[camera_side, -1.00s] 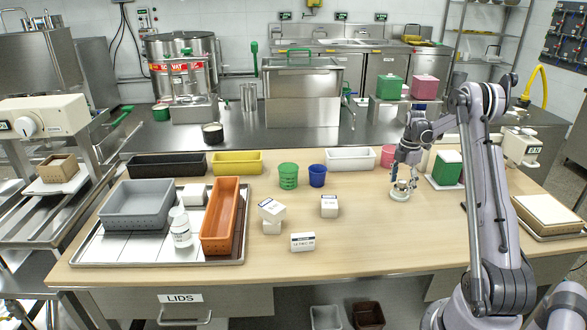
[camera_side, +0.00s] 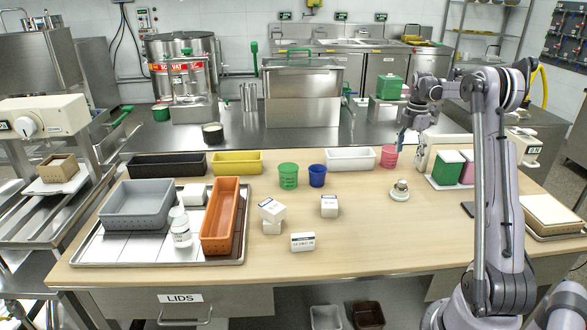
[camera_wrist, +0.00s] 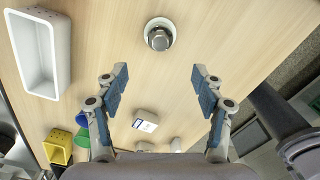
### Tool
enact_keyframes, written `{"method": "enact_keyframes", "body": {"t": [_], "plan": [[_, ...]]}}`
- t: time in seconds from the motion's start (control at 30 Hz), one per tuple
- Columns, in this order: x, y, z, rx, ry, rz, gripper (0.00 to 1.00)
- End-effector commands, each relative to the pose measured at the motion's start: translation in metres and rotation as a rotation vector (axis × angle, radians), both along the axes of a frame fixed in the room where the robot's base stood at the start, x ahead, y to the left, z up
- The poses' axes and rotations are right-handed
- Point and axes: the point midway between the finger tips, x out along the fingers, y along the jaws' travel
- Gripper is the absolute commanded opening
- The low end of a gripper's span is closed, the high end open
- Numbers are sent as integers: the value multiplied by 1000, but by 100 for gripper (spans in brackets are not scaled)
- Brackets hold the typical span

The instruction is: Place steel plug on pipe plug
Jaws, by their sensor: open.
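The steel plug (camera_side: 401,185) sits on the white round pipe plug (camera_side: 398,195) on the right part of the wooden table. In the wrist view the steel plug (camera_wrist: 159,38) is a rounded metal piece within the white rim of the pipe plug (camera_wrist: 150,25), and it looks roughly centred. My gripper (camera_side: 401,146) is above and behind them in the side view, apart from both. In the wrist view my gripper (camera_wrist: 160,76) has its two blue-padded fingers spread wide with nothing between them. The contact under the steel plug is hidden.
Small white boxes (camera_side: 302,242) lie mid-table. A blue cup (camera_side: 317,176), green cup (camera_side: 288,176), pink cup (camera_side: 389,156) and white bin (camera_side: 350,159) stand along the back. A green block (camera_side: 447,167) stands right. The table front of the plugs is clear.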

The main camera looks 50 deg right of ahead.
Motion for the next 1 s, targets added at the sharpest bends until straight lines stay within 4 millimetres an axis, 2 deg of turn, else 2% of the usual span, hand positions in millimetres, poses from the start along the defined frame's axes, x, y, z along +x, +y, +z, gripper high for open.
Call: {"method": "enact_keyframes", "body": {"t": [0.13, 0.27, 0.4, 0.6, 0.77, 1.0], "plan": [[6, 11, 11, -8, -7, -18, 68], [26, 48, 28, -38, -37, -91, 68], [49, 112, 51, -74, -102, -223, 68], [62, 205, 72, -85, -221, -424, 68], [56, 277, 79, -50, -322, -583, 68], [27, 372, 70, 77, -457, -817, 68]]}}
